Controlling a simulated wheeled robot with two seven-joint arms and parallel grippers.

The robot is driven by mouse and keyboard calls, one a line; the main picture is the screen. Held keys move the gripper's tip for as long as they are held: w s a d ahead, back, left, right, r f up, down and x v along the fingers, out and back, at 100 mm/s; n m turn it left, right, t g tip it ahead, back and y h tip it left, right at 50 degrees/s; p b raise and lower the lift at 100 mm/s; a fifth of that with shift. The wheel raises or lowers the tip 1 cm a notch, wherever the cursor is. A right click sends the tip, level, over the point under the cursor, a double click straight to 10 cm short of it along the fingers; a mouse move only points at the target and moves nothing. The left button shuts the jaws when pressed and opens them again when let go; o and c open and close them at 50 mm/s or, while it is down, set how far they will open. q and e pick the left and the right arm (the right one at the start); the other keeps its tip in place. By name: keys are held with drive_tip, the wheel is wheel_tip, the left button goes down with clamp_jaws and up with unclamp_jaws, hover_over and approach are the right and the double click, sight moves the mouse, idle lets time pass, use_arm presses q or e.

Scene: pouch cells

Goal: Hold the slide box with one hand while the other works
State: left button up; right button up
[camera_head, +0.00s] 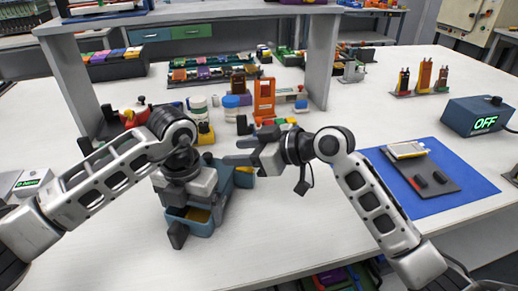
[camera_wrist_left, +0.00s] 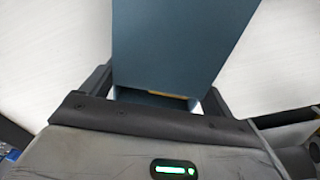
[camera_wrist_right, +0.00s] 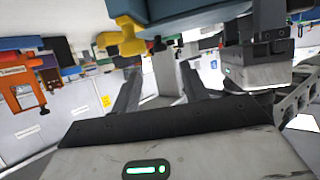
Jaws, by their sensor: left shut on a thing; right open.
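The teal slide box (camera_head: 224,180) stands on the white table in front of me, with a yellowish inside showing at its near end. My left gripper (camera_head: 197,214) comes down over it from above and is shut on it. In the left wrist view the box (camera_wrist_left: 180,45) lies between the two fingers. My right gripper (camera_head: 237,153) is open and empty, just beyond the box, with its fingers pointing left. In the right wrist view a yellow piece (camera_wrist_right: 125,36) shows at the edge of the box (camera_wrist_right: 190,14), above the fingers. My left gripper hides part of the box.
An orange stand (camera_head: 264,98) and white and blue jars (camera_head: 230,107) stand behind the grippers. A grey shelf frame (camera_head: 322,60) rises at the back. A blue mat (camera_head: 470,188) with a dark plate lies at right, near an OFF device (camera_head: 480,115). The front table is clear.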

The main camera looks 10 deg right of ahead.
drive_tip(key=v, duration=0.5)
drive_tip(key=shift+s+d, duration=0.1)
drive_tip(key=n+g+y, duration=0.3)
drive_tip(key=n+g, duration=0.3)
drive_tip(key=g, duration=0.1)
approach(207, 154)
drive_tip(key=x, duration=0.7)
drive_tip(key=shift+s, duration=0.15)
drive_tip(key=shift+c, duration=0.3)
